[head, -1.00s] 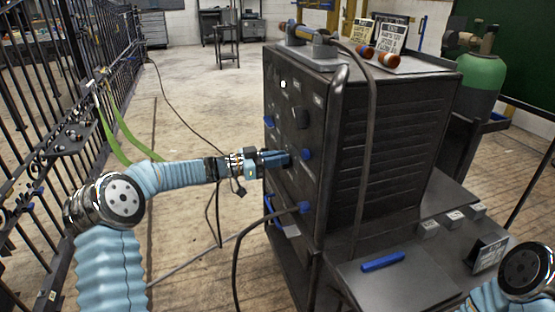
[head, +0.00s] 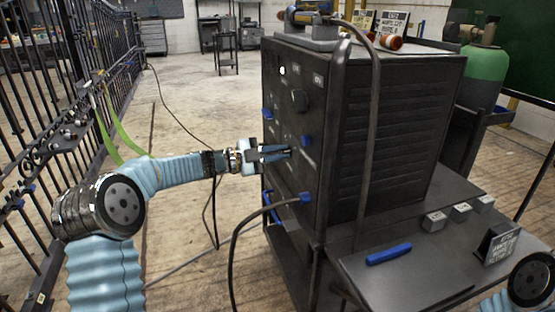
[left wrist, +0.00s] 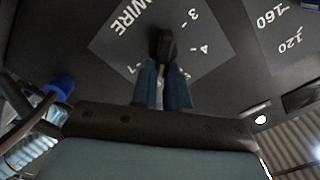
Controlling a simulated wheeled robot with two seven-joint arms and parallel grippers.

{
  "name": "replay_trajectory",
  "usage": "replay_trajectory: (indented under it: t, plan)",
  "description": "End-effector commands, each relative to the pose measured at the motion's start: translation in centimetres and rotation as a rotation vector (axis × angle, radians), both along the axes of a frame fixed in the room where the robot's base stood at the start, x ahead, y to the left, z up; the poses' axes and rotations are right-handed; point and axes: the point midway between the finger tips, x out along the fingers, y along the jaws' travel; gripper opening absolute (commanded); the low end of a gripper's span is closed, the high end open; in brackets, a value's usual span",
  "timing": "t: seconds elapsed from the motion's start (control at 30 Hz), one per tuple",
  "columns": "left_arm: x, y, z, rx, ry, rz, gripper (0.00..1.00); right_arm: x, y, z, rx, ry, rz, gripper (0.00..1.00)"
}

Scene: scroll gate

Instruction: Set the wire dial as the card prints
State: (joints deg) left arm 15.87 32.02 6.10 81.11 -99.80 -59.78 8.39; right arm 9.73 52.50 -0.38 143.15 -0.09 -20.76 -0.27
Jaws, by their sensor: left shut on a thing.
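The wire dial (left wrist: 163,44) is a black knob on a grey plate printed WIRE, with 3, 4 and 1 legible around it. In the head view my left gripper (head: 288,152) reaches the front panel of the dark welding machine (head: 400,130) and hides the dial. Printed cards stand on the machine top (head: 393,20) and on the lower shelf (head: 497,243); their text is too small to read surely.
Blue knobs and a cable plug (head: 305,197) sit on the panel near the gripper, with a cable (head: 236,250) hanging below. A blue bar (head: 388,254) and small grey blocks (head: 434,221) lie on the shelf.

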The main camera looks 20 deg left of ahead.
Motion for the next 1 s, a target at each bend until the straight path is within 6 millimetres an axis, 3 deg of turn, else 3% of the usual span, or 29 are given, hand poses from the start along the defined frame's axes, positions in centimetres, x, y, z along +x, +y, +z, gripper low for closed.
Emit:
replay_trajectory:
  t: [0.03, 0.5, 1.0]
  plan:
    - [-0.1, 0.0, -0.6, 0.026, -0.037, 0.001, 0.0, 0.0, 0.1, -1.0, 0.002, 0.001, 0.002, 0.68]
    - [-0.3, -0.2, -1.4, 0.273, -0.401, 0.0, 0.0, -0.2, 0.6, -5.1, 0.013, 0.01, 0.009, 0.68]
    - [-0.3, -0.1, -1.6, 0.444, -0.653, 0.0, 0.0, -0.2, 0.8, -7.7, 0.018, 0.012, 0.011, 0.68]
